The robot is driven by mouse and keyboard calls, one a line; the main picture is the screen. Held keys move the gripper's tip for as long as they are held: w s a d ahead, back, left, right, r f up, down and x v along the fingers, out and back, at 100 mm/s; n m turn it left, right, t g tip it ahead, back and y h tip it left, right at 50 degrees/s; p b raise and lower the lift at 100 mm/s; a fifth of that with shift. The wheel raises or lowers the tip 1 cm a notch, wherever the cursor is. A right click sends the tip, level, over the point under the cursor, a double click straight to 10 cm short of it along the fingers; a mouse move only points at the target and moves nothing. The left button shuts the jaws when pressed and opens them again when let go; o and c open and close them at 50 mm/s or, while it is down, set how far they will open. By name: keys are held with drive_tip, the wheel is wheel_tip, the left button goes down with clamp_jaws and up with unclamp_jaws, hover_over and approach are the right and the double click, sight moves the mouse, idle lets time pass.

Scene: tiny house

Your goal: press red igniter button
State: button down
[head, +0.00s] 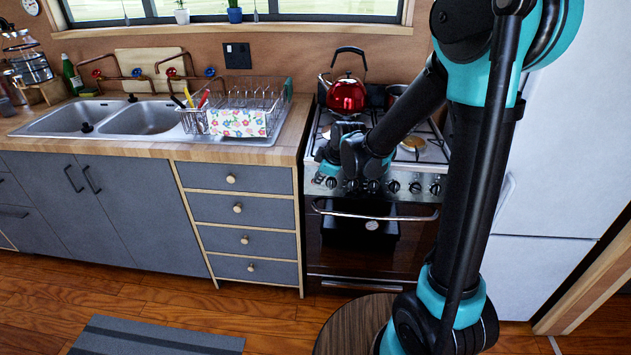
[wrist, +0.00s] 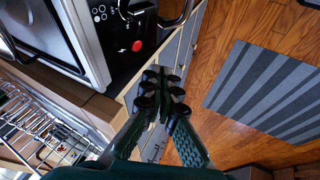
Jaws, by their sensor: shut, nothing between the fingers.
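The red igniter button (wrist: 137,45) shows in the wrist view as a small red disc on the dark end of the stove's front panel, beside a small lightning mark. In the head view the button is hidden behind my gripper and arm. My gripper (wrist: 160,92) is shut and empty, with its fingertips apart from the button in the picture, below and right of it. In the head view my gripper (head: 326,154) is at the left end of the front panel of the stove (head: 414,206). I cannot tell its exact distance from the panel.
A red kettle (head: 347,96) stands on the stove top. The oven handle (head: 376,214) runs across the front below the knobs. A dish rack (head: 240,105) and sink (head: 140,117) lie left, a white fridge (head: 550,150) right. A striped rug (wrist: 268,90) lies on the open floor.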

drive_tip(key=shift+w+a+f, duration=0.2)
drive_tip(key=shift+w+f, duration=0.65)
drive_tip(key=shift+w, duration=0.1)
drive_tip(key=shift+w+a+f, duration=0.25)
drive_tip(key=shift+w+f, duration=0.55)
drive_tip(key=shift+w, duration=0.1)
drive_tip(key=shift+w+a+f, duration=0.2)
drive_tip(key=shift+w+f, duration=0.65)
drive_tip(key=shift+w, duration=0.1)
